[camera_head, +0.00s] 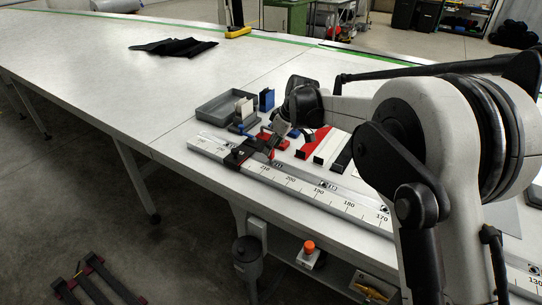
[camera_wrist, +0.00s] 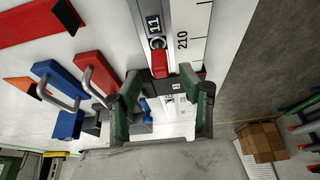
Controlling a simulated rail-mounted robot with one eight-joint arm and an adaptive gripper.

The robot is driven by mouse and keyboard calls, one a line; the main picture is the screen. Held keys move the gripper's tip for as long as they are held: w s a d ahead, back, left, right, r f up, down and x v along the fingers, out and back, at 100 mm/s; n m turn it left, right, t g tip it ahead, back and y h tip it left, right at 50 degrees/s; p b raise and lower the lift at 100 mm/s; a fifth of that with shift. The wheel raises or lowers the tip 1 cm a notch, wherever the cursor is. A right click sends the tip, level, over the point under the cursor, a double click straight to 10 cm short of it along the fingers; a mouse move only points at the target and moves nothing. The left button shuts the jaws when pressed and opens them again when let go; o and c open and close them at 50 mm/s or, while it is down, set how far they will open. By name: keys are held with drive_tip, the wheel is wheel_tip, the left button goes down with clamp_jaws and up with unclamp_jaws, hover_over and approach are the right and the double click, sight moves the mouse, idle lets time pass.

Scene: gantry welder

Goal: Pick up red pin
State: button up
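In the wrist view a small red pin (camera_wrist: 160,63) sits on the ruler rail (camera_wrist: 190,45), just below a black marker numbered 11 (camera_wrist: 155,24). My gripper (camera_wrist: 165,88) has its two green-padded fingers spread wide, with the red pin near the gap between the tips. The fingers do not appear to touch it. In the head view my gripper (camera_head: 267,142) is low over the far end of the rail (camera_head: 300,187), beside a black block (camera_head: 240,152). I cannot pick out the pin there with certainty.
Red and blue handled blocks (camera_wrist: 95,72) stand left of the fingers in the wrist view. In the head view a grey tray (camera_head: 222,108) and a white-and-red row of parts (camera_head: 318,143) lie behind the rail. The table's left part (camera_head: 110,65) is mostly clear.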

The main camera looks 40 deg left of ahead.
sight(268, 161)
drive_tip(key=shift+p+x, duration=0.45)
drive_tip(key=shift+x, duration=2.3)
clamp_jaws()
